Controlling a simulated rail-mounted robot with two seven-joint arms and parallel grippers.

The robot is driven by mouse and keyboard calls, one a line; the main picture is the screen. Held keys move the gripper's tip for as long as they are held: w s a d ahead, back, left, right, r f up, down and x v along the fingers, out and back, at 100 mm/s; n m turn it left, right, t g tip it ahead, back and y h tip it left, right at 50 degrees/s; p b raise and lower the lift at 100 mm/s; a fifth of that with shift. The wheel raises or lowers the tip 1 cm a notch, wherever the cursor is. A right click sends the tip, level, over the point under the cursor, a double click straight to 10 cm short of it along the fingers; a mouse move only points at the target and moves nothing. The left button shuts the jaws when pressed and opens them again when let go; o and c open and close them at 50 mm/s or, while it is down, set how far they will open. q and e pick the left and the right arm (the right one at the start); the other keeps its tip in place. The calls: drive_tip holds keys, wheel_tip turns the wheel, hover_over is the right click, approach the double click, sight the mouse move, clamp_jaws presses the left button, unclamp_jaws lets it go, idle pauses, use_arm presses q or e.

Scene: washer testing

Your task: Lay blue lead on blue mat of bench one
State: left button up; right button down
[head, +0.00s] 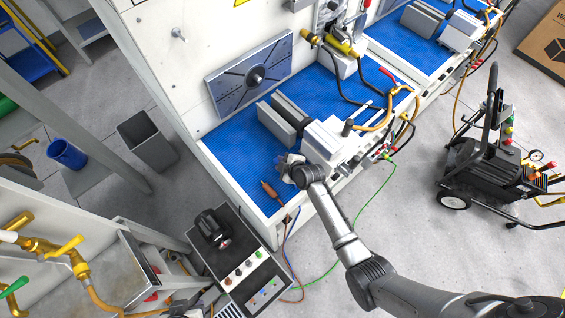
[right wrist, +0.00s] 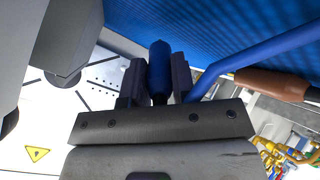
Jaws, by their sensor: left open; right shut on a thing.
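My right gripper (right wrist: 158,88) is shut on the blue lead's plug (right wrist: 159,68), which stands up between the two dark fingers. The blue cable (right wrist: 262,48) passes the fingers on the right. In the head view my right gripper (head: 289,168) is over the near left part of bench one's blue mat (head: 238,141). The mat also shows in the wrist view (right wrist: 230,22); I cannot tell whether the plug touches it.
A brown lead plug (head: 271,190) lies near the mat's front left corner. A control box (head: 245,270) stands below the bench. The mat's left part has free room.

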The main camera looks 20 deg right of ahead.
drive_tip(key=c, duration=0.8)
unclamp_jaws()
drive_tip(key=shift+c, duration=0.2)
drive_tip(key=shift+s+d+r, duration=0.2)
drive_tip(key=shift+s+r, duration=0.15)
drive_tip(key=p+v, duration=0.1)
drive_tip(key=v, duration=1.1)
drive_tip(key=shift+s+r, duration=0.25)
drive_tip(key=shift+s, duration=0.05)
